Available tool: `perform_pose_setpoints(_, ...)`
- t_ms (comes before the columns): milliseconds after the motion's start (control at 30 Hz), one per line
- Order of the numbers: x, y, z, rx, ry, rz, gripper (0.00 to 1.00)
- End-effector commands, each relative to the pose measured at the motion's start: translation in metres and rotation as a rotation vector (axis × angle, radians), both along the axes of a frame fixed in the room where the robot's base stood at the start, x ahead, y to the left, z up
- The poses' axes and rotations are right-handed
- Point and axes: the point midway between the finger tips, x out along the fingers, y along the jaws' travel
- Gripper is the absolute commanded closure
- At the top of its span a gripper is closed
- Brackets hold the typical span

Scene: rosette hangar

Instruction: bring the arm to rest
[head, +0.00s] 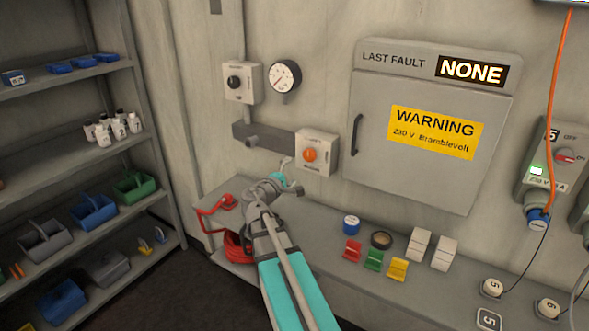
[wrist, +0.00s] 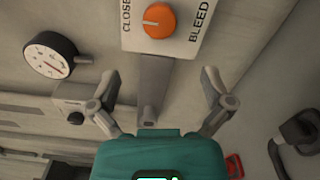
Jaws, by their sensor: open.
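My gripper (head: 287,176) is at the end of my raised arm, in front of the wall below the orange knob (head: 309,155) in the head view. In the wrist view my gripper (wrist: 160,82) has its two fingers spread wide with nothing between them. The orange knob (wrist: 159,21) lies beyond the fingertips, apart from them. It sits on a white plate (wrist: 196,12) marked CLOSE and BLEED, with a pale mark on its CLOSE side. In the head view my arm partly hides the bench.
A grey cabinet (head: 480,180) with a warning label stands right of my arm. A round gauge (head: 284,77) and a black-knob box (head: 240,92) are on the wall. Shelves (head: 60,165) stand at left.

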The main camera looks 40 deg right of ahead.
Motion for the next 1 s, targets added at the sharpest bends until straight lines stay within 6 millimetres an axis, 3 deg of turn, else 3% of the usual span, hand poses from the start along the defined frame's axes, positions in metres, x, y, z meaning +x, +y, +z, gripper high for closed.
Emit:
perform_pose_setpoints(667,-0.001,0.002,-0.001,0.006,-0.002,-0.002,0.00)
perform_pose_setpoints(867,-0.006,0.010,-0.012,0.082,-0.030,-0.020,0.00)
perform_pose_setpoints(1000,-0.014,0.024,-0.031,0.207,-0.068,-0.052,0.00)
